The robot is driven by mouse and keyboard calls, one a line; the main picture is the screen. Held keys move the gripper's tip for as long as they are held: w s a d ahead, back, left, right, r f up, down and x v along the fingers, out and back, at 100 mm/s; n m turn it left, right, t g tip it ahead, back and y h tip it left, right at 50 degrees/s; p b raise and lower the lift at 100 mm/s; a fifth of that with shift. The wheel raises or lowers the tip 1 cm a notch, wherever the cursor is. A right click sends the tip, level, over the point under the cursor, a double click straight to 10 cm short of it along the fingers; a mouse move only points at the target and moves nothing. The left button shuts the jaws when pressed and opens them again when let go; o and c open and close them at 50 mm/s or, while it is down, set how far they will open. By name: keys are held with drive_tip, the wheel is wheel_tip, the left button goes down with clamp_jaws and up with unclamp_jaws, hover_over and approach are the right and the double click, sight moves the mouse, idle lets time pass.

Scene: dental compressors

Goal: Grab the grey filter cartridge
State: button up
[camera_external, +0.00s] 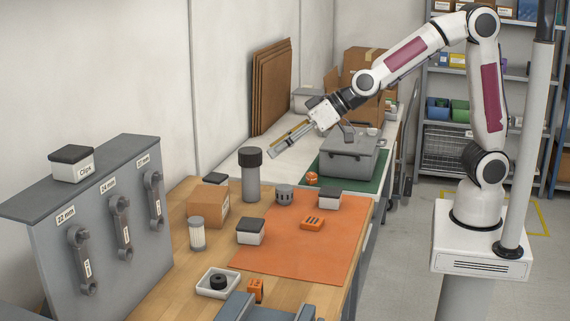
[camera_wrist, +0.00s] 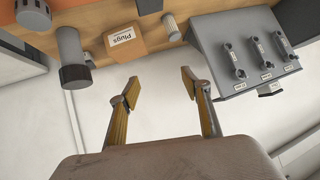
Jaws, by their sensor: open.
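A small upright pleated cylinder, pale with grey end caps, looks like the filter cartridge (camera_external: 197,234). It stands on the wooden bench top, in front of a cardboard box. In the wrist view the cartridge (camera_wrist: 172,29) is at the top, just beyond the right finger and right of the box. My gripper (camera_external: 274,151) is open and empty, raised over the back of the benches, well apart from the cartridge. Its two spread fingers also show in the wrist view (camera_wrist: 159,86), with nothing between them.
A tall grey canister with a dark cap (camera_external: 250,178) and a cardboard box (camera_external: 208,208) marked Plugs (camera_wrist: 124,39) stand near the cartridge. A grey wrench rack (camera_external: 62,240) stands left. The orange mat (camera_external: 280,252) holds small parts. A grey lidded case (camera_external: 347,160) sits on the green mat.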

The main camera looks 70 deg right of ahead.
drive_tip(key=w+a+f+t, duration=0.2)
drive_tip(key=w+a+f, duration=0.5)
drive_tip(key=w+a, duration=0.1)
drive_tip(key=t+h, duration=0.1)
drive_tip(key=h, duration=0.1)
approach(203, 223)
drive_tip(key=w, duration=0.2)
drive_tip(key=w+f, duration=0.1)
drive_tip(key=shift+w+a+f+m, duration=0.2)
drive_tip(key=shift+w+m, duration=0.1)
drive_tip(key=shift+w, duration=0.05)
drive_tip(key=shift+a+f, duration=0.2)
drive_tip(key=shift+f, duration=0.25)
drive_tip(key=shift+w, duration=0.1)
drive_tip(key=shift+x, duration=1.25)
drive_tip(key=shift+d, duration=0.1)
drive_tip(key=shift+x, duration=1.65)
drive_tip(key=shift+w+d+f, duration=0.1)
drive_tip(key=shift+w+f, duration=0.15)
drive_tip(key=shift+w, duration=0.7)
